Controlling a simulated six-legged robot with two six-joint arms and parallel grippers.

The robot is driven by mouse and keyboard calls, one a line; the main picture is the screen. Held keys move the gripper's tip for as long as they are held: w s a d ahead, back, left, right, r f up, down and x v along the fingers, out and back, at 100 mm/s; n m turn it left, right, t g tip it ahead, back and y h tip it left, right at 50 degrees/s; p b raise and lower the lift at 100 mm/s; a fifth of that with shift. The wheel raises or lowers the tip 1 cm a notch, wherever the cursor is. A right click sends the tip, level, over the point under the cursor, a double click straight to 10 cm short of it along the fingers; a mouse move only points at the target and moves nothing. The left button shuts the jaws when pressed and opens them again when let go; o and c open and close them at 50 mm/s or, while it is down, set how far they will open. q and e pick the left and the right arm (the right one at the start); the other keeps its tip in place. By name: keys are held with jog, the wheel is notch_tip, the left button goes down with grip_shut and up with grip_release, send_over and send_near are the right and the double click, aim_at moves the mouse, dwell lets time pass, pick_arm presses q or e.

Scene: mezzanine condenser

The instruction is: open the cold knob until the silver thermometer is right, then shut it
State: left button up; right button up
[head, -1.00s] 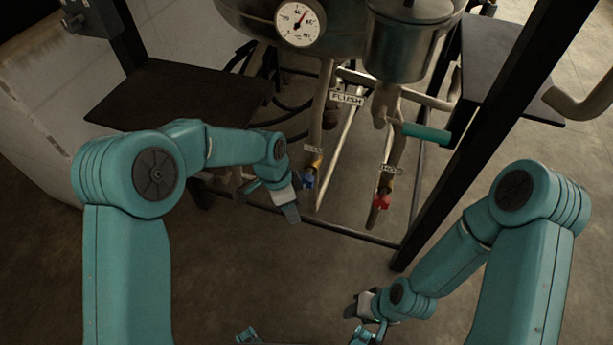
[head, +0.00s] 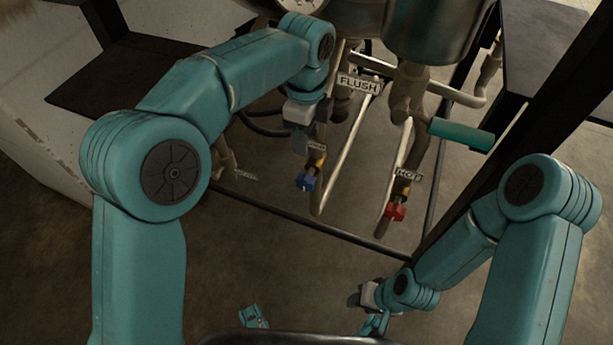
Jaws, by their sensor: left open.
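The blue cold knob (head: 305,181) is on a thin pipe below a small tag, left of centre. My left gripper (head: 308,138) is open just above it, apart from the knob and partly in front of its pipe. The silver thermometer dial (head: 274,5) is mostly cut off by the top edge, and its needle cannot be read. My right gripper (head: 362,297) hangs low near the bottom, away from the knobs, and its jaws are too small to judge.
The red knob (head: 396,211) under the HOT tag (head: 408,174) is right of the blue one. A FLUSH tag (head: 359,83) and a teal lever handle (head: 461,134) are above. Dark frame bars (head: 290,213) and posts surround the pipes. Dark shelves flank them.

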aim_at(305, 176)
pick_arm(q)
notch_tip(305, 176, down, 16)
jog(key=b, duration=0.6)
jog(key=shift+s+r, duration=0.15)
